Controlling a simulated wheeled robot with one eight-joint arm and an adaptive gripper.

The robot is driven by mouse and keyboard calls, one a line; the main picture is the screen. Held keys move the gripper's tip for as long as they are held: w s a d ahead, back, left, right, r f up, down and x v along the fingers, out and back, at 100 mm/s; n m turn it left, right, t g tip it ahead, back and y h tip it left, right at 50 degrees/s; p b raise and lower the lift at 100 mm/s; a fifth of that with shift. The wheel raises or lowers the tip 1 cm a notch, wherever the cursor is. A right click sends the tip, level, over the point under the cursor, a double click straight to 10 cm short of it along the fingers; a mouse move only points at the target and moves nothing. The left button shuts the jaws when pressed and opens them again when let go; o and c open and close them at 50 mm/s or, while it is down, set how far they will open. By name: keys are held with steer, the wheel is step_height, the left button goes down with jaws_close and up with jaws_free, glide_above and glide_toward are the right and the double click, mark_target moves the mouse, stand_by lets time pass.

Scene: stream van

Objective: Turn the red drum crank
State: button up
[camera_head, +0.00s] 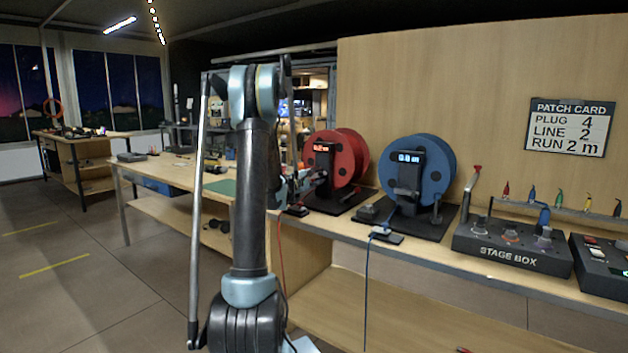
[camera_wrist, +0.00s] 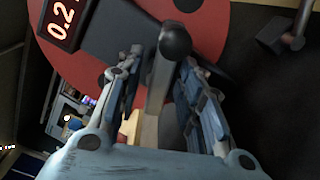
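The red drum (camera_head: 345,158) stands on a dark base on the workbench, with a red lit display that appears to read about 0.2 (camera_wrist: 62,20) in the wrist view. Its crank (camera_wrist: 158,95) is a grey bar with a dark round-ended knob (camera_wrist: 175,40). My gripper (camera_wrist: 163,62) is at the drum's front, with one finger on each side of the crank. The fingers are apart, and I see no clear grip on the bar or knob. In the head view my gripper (camera_head: 312,181) partly covers the drum's lower front, and the crank is hard to make out there.
A blue drum (camera_head: 427,165) stands just right of the red one. Further right are the stage box (camera_head: 512,247) and another control box (camera_head: 603,265). A patch card (camera_head: 568,127) hangs on the wooden wall. A red cable (camera_head: 281,262) hangs off the bench front. Open floor lies at left.

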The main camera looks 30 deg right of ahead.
jaws_close()
steer(key=shift+s+f+m, duration=0.1)
steer(key=shift+s+m, duration=0.1)
steer(key=shift+m, duration=1.4)
